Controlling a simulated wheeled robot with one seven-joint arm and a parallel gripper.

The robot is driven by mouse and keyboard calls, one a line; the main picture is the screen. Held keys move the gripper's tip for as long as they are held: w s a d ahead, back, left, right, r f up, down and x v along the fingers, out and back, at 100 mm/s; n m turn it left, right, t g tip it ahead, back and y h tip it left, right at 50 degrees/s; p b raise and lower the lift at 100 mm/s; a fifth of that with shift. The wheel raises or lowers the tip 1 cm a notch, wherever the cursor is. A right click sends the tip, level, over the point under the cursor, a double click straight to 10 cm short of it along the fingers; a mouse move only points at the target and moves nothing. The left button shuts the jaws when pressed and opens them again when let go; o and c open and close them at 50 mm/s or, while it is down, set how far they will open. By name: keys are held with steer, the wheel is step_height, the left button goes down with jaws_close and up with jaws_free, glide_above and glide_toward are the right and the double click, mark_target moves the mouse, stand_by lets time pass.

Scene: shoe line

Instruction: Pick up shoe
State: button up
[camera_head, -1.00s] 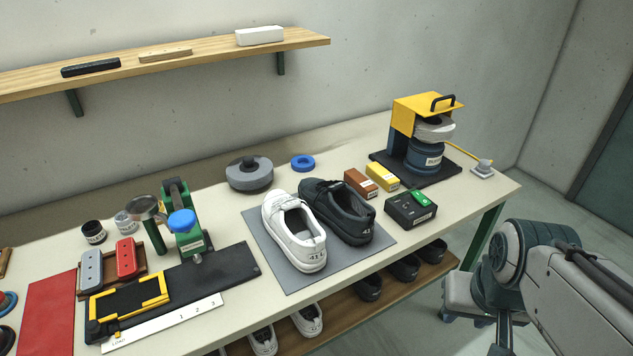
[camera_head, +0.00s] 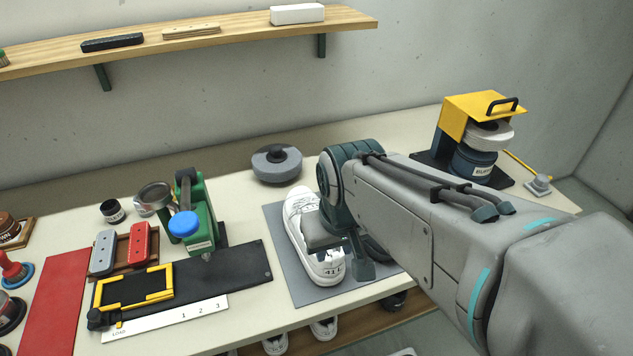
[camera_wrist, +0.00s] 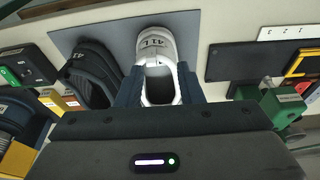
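The white shoe (camera_head: 298,222), marked 41L on its heel, stands on the grey mat (camera_head: 306,293) in the head view. My gripper (camera_wrist: 160,82) is over it, with one dark finger on each side of the shoe's opening in the wrist view. The fingers are spread about the shoe's width; firm contact does not show. The white shoe also shows in the wrist view (camera_wrist: 155,45). The black shoe (camera_wrist: 90,72) stands beside it, close to one finger. In the head view my arm hides most of the black shoe.
The green stamping press (camera_head: 200,225) and black plate (camera_head: 235,272) lie to the left. The yellow-topped machine (camera_head: 480,110) stands at the right. More shoes sit on the lower shelf (camera_head: 370,325).

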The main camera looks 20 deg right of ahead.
steer(key=w+d+r+n+g+b, duration=0.2)
steer(key=w+d+g, duration=0.1)
steer(key=w+d, duration=0.85)
steer(key=f, duration=0.8)
steer(key=shift+w+a+f, duration=0.2)
steer(key=shift+w+a, duration=0.05)
steer(key=shift+w, duration=0.05)
step_height(320, 180, down, 6)
steer(key=shift+s+d+r, duration=0.15)
steer(key=shift+r, duration=0.05)
jaws_close()
